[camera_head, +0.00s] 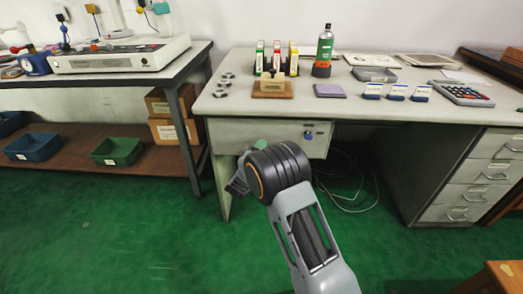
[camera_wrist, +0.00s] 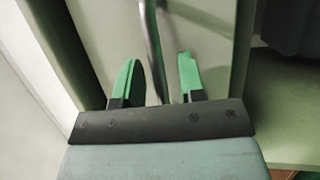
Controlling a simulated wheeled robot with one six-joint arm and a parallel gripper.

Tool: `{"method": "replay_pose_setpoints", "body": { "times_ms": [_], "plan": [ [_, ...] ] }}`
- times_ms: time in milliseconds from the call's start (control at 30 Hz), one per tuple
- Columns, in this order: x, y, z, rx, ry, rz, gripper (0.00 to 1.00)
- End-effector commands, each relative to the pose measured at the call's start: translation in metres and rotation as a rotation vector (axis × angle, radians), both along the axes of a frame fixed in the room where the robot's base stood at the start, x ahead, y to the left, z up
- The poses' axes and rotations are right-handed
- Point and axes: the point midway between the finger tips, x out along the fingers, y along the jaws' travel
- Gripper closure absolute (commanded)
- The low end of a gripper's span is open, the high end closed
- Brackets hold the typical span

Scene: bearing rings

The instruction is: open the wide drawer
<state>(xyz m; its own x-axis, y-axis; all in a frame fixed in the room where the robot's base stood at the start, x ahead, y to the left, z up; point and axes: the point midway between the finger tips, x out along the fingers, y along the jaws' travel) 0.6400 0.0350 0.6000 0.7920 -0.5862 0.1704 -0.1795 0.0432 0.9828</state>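The wide drawer (camera_head: 235,132) is the pale front under the left part of the desk in the head view, with a blue padlock-like piece (camera_head: 308,134) at its right. It looks closed. My gripper (camera_wrist: 158,70) is at the drawer front; in the head view my arm hides most of it and the middle of the drawer. In the wrist view its two green fingers stand apart. A curved metal handle bar (camera_wrist: 151,35) runs between them, with gaps visible on both sides. The handle is not visible in the head view.
A narrow drawer stack (camera_head: 470,175) stands at the right. Loose cables (camera_head: 345,195) lie under the desk. Green floor in front is clear.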

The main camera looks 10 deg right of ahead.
Motion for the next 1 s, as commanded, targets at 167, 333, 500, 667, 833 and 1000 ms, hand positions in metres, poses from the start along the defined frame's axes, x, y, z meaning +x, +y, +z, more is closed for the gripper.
{"method": "replay_pose_setpoints", "body": {
  "times_ms": [167, 333, 500, 667, 833, 1000],
  "plan": [
    [-0.0001, 0.0001, 0.0001, 0.000, 0.000, 0.000, 0.68],
    [-0.0002, 0.0001, 0.0000, 0.000, 0.000, 0.000, 0.84],
    [-0.0002, 0.0002, -0.0001, 0.001, -0.001, 0.000, 1.00],
    [-0.0002, 0.0002, -0.0001, 0.000, 0.000, 0.000, 1.00],
    [-0.0003, 0.0002, 0.0000, 0.000, 0.000, 0.000, 1.00],
    [-0.0004, 0.0026, 0.0009, 0.000, 0.000, 0.001, 1.00]
  ]
}}
